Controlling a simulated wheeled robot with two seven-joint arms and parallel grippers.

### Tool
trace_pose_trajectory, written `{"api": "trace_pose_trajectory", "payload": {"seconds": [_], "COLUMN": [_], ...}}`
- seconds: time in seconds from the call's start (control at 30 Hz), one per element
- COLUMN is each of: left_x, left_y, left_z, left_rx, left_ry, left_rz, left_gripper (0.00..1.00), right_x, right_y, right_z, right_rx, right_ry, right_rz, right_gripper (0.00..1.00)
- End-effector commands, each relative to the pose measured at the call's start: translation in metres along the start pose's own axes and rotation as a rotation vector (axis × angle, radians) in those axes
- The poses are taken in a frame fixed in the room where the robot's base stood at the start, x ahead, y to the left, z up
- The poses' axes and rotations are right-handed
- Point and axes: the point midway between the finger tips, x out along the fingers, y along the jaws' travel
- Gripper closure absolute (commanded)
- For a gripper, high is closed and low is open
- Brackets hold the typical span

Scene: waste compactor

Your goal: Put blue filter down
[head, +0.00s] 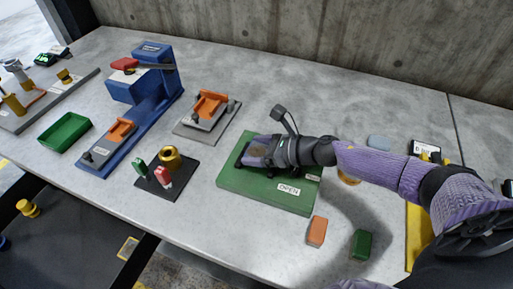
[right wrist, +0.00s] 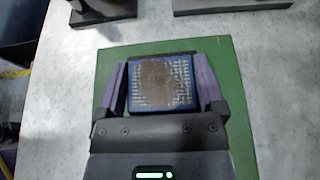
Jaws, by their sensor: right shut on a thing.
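The blue filter (right wrist: 161,83) is a square blue frame with a brown, stained mesh face. My right gripper (right wrist: 163,88) is shut on it, with a purple finger along each side. In the head view my right gripper (head: 257,153) is over the green board (head: 262,196) labelled "OPEN", and the filter is mostly hidden there. In the right wrist view the green board (right wrist: 180,46) lies behind and around the filter. I cannot tell whether the filter touches the board. My left gripper is not in view.
An orange block (head: 317,231) and a green block (head: 362,244) lie in front of the board, to its right. A grey plate with an orange fixture (head: 210,108) stands behind it. A black plate (head: 167,178) is to its left. A green tray (head: 65,132) sits farther left.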

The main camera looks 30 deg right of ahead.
Motion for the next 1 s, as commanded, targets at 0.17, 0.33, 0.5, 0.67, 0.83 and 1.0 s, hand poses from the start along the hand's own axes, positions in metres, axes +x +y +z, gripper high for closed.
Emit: {"api": "trace_pose_trajectory", "payload": {"seconds": [0.17,0.33,0.5,0.67,0.83,1.0], "left_x": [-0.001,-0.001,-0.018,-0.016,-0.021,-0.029], "left_y": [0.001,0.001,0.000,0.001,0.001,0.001], "left_z": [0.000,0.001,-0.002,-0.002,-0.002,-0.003], "left_rx": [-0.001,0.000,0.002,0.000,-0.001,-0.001], "left_ry": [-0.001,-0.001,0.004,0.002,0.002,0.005], "left_rz": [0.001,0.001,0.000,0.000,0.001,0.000], "left_gripper": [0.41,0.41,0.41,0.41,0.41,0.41], "right_x": [0.000,-0.001,-0.010,-0.049,-0.088,-0.114], "right_y": [0.000,0.000,-0.001,0.000,0.000,0.001], "right_z": [0.001,0.002,0.017,0.010,0.011,0.013], "right_rx": [0.000,0.000,-0.001,0.003,0.004,0.003], "right_ry": [-0.001,-0.001,-0.001,0.006,0.005,0.002], "right_rz": [0.000,0.000,-0.002,-0.002,-0.001,0.000], "right_gripper": [0.00,0.00,0.00,0.00,0.00,0.00]}}
